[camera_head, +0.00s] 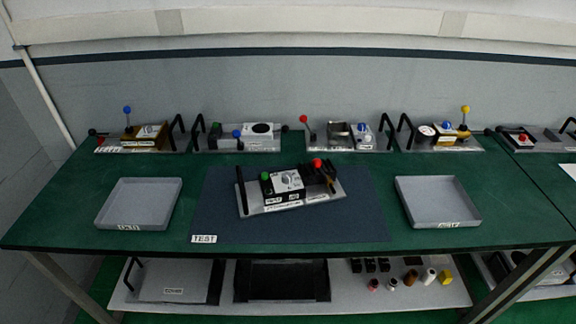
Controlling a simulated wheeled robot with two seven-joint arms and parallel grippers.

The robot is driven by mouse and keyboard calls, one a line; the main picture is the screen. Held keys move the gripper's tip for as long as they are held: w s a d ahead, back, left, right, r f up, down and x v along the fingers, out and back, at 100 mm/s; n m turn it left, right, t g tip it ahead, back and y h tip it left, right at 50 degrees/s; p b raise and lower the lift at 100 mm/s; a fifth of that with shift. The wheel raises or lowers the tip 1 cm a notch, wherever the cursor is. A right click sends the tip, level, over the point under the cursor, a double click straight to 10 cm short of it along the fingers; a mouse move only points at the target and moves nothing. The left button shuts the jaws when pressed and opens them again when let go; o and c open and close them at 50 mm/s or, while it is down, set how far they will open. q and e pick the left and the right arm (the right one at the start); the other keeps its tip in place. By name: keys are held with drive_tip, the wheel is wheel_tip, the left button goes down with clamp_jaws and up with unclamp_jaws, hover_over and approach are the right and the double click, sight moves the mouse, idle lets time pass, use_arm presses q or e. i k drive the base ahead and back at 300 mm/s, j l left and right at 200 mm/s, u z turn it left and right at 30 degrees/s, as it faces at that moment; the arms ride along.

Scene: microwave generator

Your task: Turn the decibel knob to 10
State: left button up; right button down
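A device on a grey base plate (325,199) lies slightly turned on the dark mat in the middle of the table. It has a white-faced box with a light knob (291,180) on its front, which I take to be the decibel knob. The knob's scale and pointer are too small to read. A green button (265,176) sits on the box's left, and a red ball (317,163) sits at its upper right. Black handles stand at both ends of the plate. Neither of my grippers shows in the head view.
Dark mat (220,215) is otherwise clear. A grey tray stands left (108,216) and another right (475,215). Several devices with handles and ball levers line the table's back, including a blue-ball one (127,110). A lower shelf (345,305) holds small parts.

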sight(286, 178)
drive_tip(key=k+u, duration=0.35)
drive_tip(key=k+j+u, duration=0.1)
drive_tip(key=u, duration=0.25)
drive_tip(key=k+j+u, duration=0.15)
drive_tip(key=u, duration=0.2)
drive_tip(key=k, duration=0.1)
